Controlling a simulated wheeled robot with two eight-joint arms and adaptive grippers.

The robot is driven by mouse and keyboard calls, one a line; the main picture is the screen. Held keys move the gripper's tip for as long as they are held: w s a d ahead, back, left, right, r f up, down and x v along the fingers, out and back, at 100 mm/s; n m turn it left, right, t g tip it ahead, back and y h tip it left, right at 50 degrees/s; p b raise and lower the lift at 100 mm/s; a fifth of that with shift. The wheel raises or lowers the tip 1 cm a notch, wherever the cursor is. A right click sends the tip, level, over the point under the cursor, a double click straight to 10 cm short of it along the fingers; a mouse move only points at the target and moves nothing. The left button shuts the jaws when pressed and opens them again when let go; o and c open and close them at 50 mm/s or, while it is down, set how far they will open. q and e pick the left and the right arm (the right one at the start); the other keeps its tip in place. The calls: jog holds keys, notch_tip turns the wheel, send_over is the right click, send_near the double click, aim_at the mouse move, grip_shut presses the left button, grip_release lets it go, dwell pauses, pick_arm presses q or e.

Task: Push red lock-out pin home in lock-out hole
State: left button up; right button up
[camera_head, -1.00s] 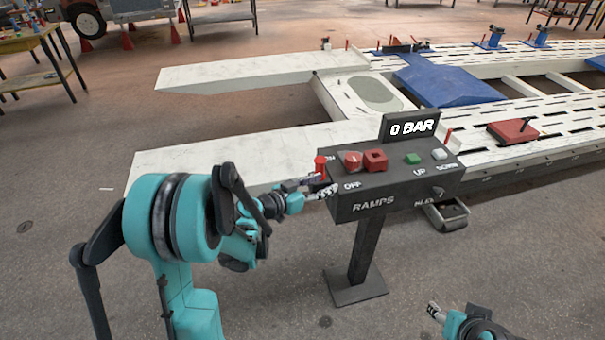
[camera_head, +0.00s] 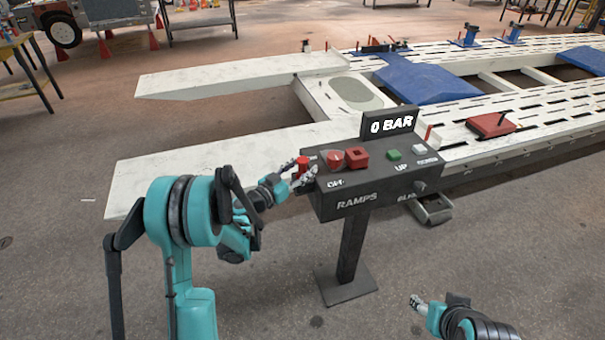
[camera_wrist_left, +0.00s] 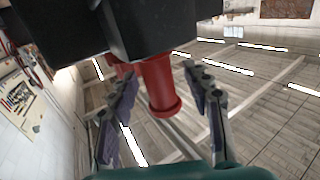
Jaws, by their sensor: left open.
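The red lock-out pin (camera_head: 303,166) stands at the left end of the dark control console (camera_head: 360,190), next to the red switches. In the left wrist view the pin (camera_wrist_left: 160,88) shows as a red cylinder with a wider rim at its free end, extending from the dark console body. My left gripper (camera_head: 299,178) is at the pin. In the wrist view its two fingers (camera_wrist_left: 165,108) are open, one on each side of the pin, with gaps visible. The lock-out hole is hidden. My right gripper (camera_head: 418,304) is low at the right, away from the console; its fingers are too small to judge.
The console carries red buttons (camera_head: 357,157), a green button (camera_head: 393,155), a white button (camera_head: 419,149) and a "0 BAR" display (camera_head: 390,125). It stands on a post with a base plate (camera_head: 345,286). White ramps (camera_head: 240,75) lie behind. The floor in front is clear.

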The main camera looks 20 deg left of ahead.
pick_arm(q)
grip_shut()
jog(key=shift+r, duration=0.1)
dwell(0.3)
